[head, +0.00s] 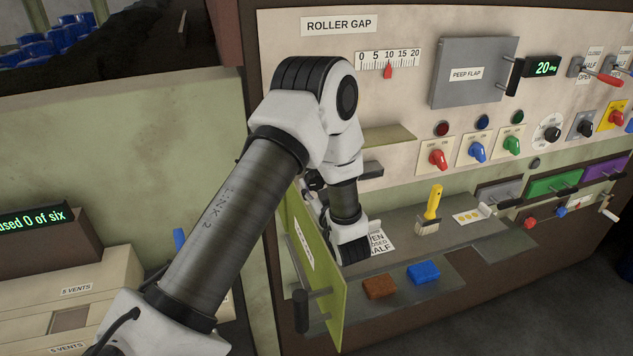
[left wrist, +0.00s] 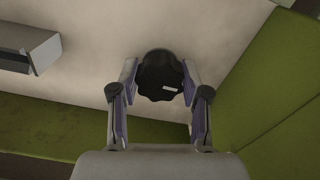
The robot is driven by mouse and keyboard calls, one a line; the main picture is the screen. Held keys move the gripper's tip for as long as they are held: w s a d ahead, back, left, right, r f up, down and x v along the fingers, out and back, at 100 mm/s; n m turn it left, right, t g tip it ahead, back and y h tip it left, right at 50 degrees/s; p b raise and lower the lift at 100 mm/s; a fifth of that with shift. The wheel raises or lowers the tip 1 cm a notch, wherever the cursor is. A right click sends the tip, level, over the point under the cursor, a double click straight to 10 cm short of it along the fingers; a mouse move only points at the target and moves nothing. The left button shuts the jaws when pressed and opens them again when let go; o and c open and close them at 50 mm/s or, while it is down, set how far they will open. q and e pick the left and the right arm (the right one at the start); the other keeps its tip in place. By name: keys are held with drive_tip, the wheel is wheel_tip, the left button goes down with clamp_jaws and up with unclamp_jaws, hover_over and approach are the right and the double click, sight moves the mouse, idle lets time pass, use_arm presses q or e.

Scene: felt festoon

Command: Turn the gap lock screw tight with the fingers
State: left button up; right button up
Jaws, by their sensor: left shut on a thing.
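The gap lock screw (left wrist: 160,82) is a black lobed knob with a small white mark, against the pale panel in the left wrist view. My left gripper (left wrist: 160,72) has one finger on each side of it and is shut on it. In the head view my left arm reaches over to the panel below the roller gap scale (head: 388,60), and its own links hide the knob and most of the gripper. The red pointer on that scale stands near 10. My right gripper is in neither view.
An open green door (head: 313,262) stands close by my left wrist. A grey block (left wrist: 30,48) juts out left of the knob. Below, a shelf holds a yellow-handled brush (head: 431,210), a brown block (head: 379,286) and a blue block (head: 423,272). Several switches line the panel at right.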

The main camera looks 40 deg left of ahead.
use_arm(q)
drive_tip(key=m+p, duration=0.2)
drive_tip(key=m, duration=0.3)
drive_tip(key=shift+r+p, duration=0.15)
drive_tip(key=shift+p, duration=0.15)
drive_tip(key=shift+m, duration=0.3)
drive_tip(key=o, duration=1.1)
drive_tip(key=shift+o, duration=0.2)
drive_tip(key=shift+a+f, duration=0.15)
drive_tip(key=shift+f, duration=0.05)
drive_tip(key=v, duration=1.2)
